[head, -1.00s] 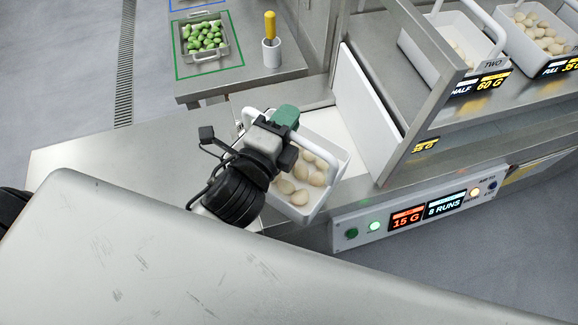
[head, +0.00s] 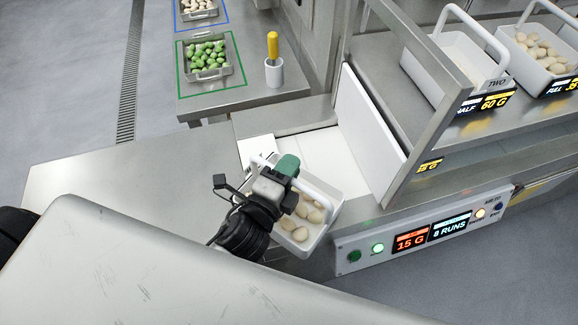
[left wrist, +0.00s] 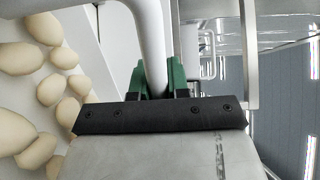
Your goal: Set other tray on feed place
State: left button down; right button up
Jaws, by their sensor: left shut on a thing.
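Part of the tray is hidden behind my gripper. My right gripper is not in view.
A white upright panel (head: 365,115) and a steel shelf (head: 450,150) bound the white surface on the right. A lit control panel (head: 425,236) is at the front. Green pieces fill a tray (head: 207,58) behind.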

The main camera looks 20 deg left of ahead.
pick_arm(q)
jog(key=shift+f, duration=0.1)
jog(key=c, duration=1.1)
grip_release()
